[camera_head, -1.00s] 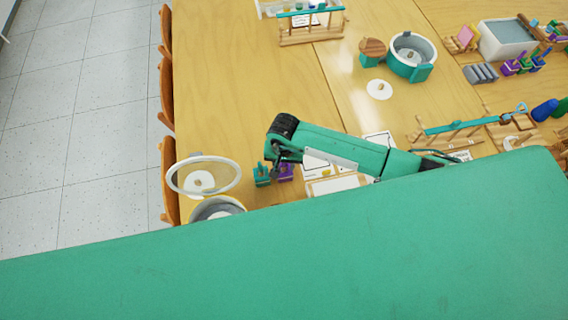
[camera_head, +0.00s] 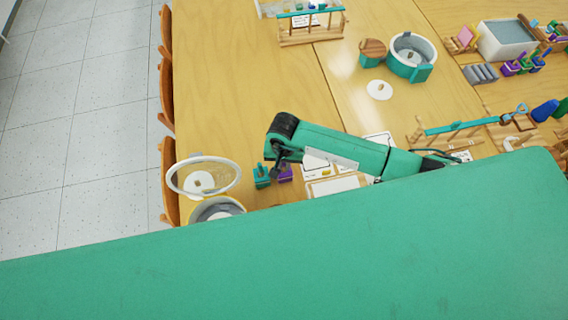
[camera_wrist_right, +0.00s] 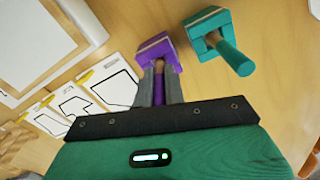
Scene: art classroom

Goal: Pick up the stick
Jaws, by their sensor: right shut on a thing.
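A purple stick (camera_wrist_right: 159,88) stands in a purple block (camera_wrist_right: 153,48) in the right wrist view. My right gripper (camera_wrist_right: 159,82) has its two grey fingers on either side of the stick and is shut on it, just in front of the block. In the head view my right gripper (camera_head: 276,165) reaches down beside the purple block (camera_head: 285,173), and the stick is hard to make out there. A teal block with a teal stick (camera_wrist_right: 232,57) stands close beside it, also in the head view (camera_head: 262,176). My left gripper is not in view.
White cards (camera_wrist_right: 116,78) with black outlines lie beside the purple block. A round sieve (camera_head: 204,175) and a grey bowl (camera_head: 217,207) are to the left. A wooden rack (camera_head: 460,128) stands to the right.

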